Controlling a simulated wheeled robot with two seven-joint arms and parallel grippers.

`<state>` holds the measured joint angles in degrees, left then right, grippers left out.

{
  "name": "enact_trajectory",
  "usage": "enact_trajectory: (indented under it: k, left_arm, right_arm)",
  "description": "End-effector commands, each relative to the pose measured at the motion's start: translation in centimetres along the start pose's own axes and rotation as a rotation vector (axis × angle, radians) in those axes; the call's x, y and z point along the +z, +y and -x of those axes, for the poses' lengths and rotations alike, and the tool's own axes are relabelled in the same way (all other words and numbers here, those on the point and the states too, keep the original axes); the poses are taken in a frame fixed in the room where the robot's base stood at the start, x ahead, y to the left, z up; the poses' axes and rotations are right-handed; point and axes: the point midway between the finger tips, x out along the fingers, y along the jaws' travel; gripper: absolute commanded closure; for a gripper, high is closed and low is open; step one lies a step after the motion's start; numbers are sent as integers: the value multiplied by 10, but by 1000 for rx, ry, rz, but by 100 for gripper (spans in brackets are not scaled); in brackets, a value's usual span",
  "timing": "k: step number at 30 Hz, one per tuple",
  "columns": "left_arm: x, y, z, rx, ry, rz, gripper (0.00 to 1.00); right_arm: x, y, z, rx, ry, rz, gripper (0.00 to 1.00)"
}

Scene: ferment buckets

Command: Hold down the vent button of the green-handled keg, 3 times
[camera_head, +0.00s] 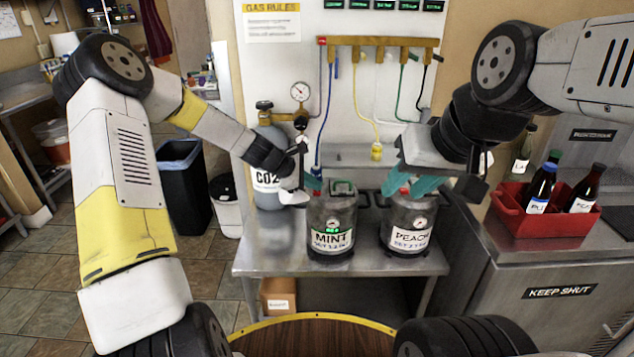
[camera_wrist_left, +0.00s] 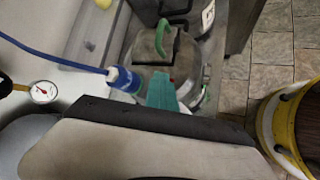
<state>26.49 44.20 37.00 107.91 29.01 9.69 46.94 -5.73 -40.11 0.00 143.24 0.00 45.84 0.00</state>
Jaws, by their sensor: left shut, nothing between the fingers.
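Coloured hoses hang from a manifold (camera_head: 378,42). A red crate (camera_head: 545,222) of bottles sits on the right counter.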

Motion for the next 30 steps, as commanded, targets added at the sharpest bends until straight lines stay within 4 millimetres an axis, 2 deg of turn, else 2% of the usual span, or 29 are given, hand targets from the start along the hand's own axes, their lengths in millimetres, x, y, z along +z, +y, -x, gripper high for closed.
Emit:
enact_trajectory:
  k: [9, 21, 30]
  left_arm:
    - [7, 8, 12, 1, 1, 0, 100]
    - [10, 10, 14, 1, 1, 0, 100]
    - [24, 25, 34, 2, 1, -2, 100]
  right_arm:
    - [0, 0, 0, 0, 0, 0, 64]
    - [0, 0, 0, 0, 0, 0, 64]
    - [0, 0, 0, 0, 0, 0, 64]
